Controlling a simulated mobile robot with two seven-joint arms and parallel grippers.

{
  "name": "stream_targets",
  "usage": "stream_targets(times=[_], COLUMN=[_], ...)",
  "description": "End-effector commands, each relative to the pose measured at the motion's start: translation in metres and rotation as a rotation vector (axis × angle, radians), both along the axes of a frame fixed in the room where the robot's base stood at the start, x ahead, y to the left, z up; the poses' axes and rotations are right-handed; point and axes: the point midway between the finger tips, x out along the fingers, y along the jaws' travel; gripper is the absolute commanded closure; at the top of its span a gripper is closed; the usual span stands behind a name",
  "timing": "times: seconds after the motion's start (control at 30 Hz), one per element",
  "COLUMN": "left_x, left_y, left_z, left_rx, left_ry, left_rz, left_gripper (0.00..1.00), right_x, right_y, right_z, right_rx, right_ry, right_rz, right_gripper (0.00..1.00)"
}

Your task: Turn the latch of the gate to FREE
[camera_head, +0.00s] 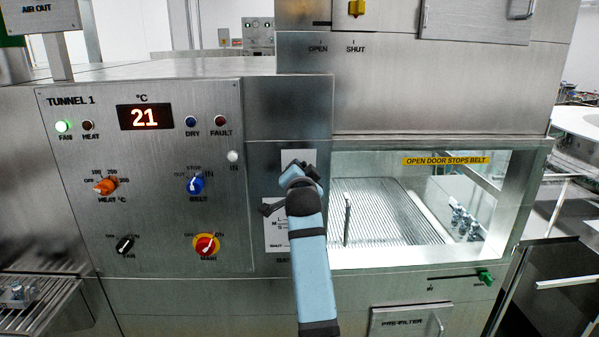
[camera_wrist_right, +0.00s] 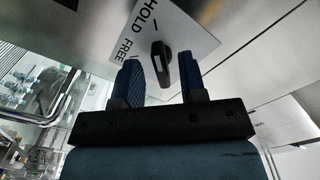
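The gate latch is a small black turn-knob (camera_wrist_right: 160,62) on a white plate (camera_wrist_right: 196,38) marked HOLD and FREE in the right wrist view. The knob's long side runs nearly up and down in that picture; I cannot tell which word it is set to. My right gripper (camera_wrist_right: 161,78) is open, with one blue finger on each side of the knob and gaps visible between. In the head view my right gripper (camera_head: 301,172) is up against the steel panel, in front of the plate (camera_head: 298,157), and hides the latch. My left gripper is not in view.
Left of the arm is the TUNNEL 1 control panel (camera_head: 150,235) with several knobs and a display reading 21. Right is a window (camera_head: 385,215) onto the belt, under a yellow label (camera_head: 444,160). A green handle (camera_head: 485,278) sits lower right.

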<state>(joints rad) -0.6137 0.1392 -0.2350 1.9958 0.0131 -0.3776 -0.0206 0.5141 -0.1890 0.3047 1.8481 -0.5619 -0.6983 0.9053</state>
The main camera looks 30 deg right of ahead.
Motion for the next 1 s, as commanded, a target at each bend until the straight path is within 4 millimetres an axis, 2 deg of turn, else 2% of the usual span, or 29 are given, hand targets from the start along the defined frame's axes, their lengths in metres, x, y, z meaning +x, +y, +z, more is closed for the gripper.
stream_targets(times=[0.17, 0.3, 0.33, 0.67, 1.0], left_x=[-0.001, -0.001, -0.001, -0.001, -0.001], left_y=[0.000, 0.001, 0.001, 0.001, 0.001], left_z=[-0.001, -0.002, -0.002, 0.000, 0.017], left_rx=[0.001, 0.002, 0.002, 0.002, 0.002], left_ry=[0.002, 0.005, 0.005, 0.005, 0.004], left_rz=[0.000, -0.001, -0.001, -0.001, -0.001], left_gripper=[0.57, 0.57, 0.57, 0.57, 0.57], right_x=[0.000, 0.000, 0.000, 0.000, 0.001], right_y=[0.000, 0.000, 0.000, 0.000, 0.000], right_z=[0.000, 0.000, 0.000, 0.001, 0.003], right_rx=[0.000, 0.000, 0.000, -0.018, -0.178], right_ry=[0.000, 0.000, 0.000, 0.010, 0.109], right_rz=[0.000, 0.000, 0.000, 0.001, 0.002], right_gripper=[0.64, 0.96, 1.00, 1.00, 1.00])
